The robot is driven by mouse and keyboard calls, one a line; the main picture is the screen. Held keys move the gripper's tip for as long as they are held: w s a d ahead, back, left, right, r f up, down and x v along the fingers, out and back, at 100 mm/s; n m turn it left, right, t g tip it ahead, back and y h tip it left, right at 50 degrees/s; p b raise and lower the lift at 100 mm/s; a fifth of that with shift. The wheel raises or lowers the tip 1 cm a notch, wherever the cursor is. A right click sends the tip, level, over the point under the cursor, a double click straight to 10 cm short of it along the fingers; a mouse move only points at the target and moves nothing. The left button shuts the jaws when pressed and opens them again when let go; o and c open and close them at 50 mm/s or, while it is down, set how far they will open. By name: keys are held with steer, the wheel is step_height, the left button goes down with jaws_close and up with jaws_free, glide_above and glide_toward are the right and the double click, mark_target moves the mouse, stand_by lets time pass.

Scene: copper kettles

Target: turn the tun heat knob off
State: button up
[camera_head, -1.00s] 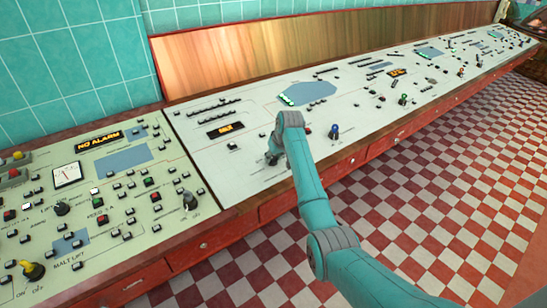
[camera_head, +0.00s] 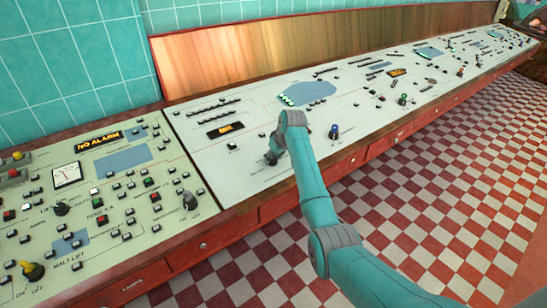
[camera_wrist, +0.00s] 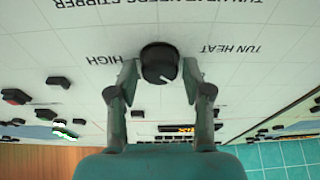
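The tun heat knob (camera_wrist: 160,62) is a round black knob with a pale pointer mark towards its lower right in the wrist view. It sits between the labels HIGH and TUN HEAT, which appear upside down. My gripper (camera_wrist: 160,72) has one finger on each side of the knob, and the fingers look shut on its sides. In the head view my gripper (camera_head: 272,157) is down at the pale panel (camera_head: 250,177), left of a blue-topped knob. My wrist largely hides the knob there.
A blue-topped knob (camera_head: 334,131) stands on the panel to the right. A black lever-like knob (camera_head: 190,201) is on the left panel section. A wooden backboard (camera_head: 250,58) rises behind the console. The checkered floor (camera_head: 430,190) in front is open.

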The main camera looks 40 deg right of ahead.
steer(key=shift+r, duration=0.1)
steer(key=v, duration=1.2)
stand_by(0.5)
